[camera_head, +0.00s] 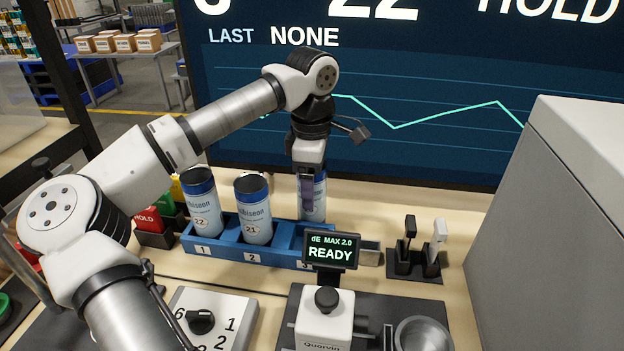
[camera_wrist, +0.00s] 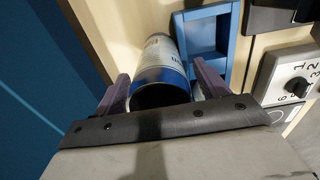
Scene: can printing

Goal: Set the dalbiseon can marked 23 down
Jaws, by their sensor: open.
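A blue and white dalbiseon can (camera_head: 320,198) is at the back of the blue rack (camera_head: 270,262), behind compartment 3. Its number is hidden, so I cannot read whether it is 23. My gripper (camera_head: 307,190) points down at it and is open. In the wrist view, the fingers of my gripper (camera_wrist: 165,84) are apart on either side of the top of the can (camera_wrist: 165,62). The can is beside an empty compartment of the rack (camera_wrist: 232,40), not in it. Its base is partly hidden, and I cannot tell for sure whether it rests on the table.
Can 22 (camera_head: 202,205) stands in compartment 1 and can 21 (camera_head: 253,212) in compartment 2. A READY display (camera_head: 331,252) stands in front of compartment 3. A tool stand (camera_head: 414,265) is to the right. A large screen (camera_head: 430,150) rises close behind.

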